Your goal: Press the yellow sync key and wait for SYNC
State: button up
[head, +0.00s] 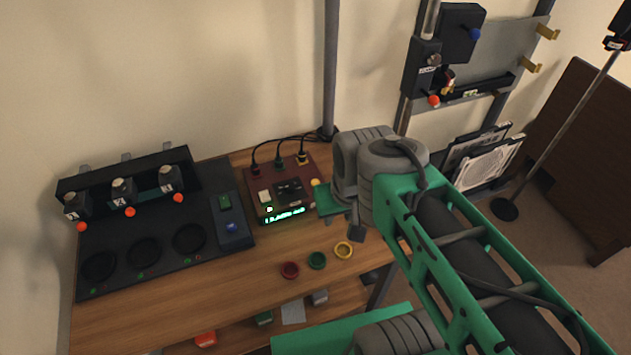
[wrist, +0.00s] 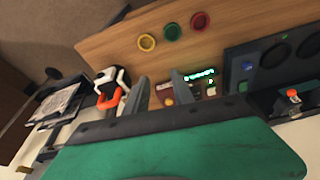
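The yellow key (head: 315,182) is a small round button at the right edge of the maroon sync box (head: 257,182) on the wooden bench. The box carries a lit green display (head: 284,215), whose text is too small to read surely, and a pale key (head: 264,197). My gripper (wrist: 160,92) is empty, its two grey fingers apart in the wrist view. Between and beyond the fingertips, the yellow key (wrist: 168,101) shows in the wrist view. In the head view my gripper is just right of the box, partly hidden by my wrist; contact with the key is not visible.
Red (head: 290,270), green (head: 317,260) and yellow (head: 344,250) rings lie on the bench in front of the box. A dark station (head: 150,240) with round wells stands left. Cables rise behind the box. A metal post (head: 331,70) stands behind.

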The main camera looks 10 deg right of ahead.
grip_shut()
dwell(1.3)
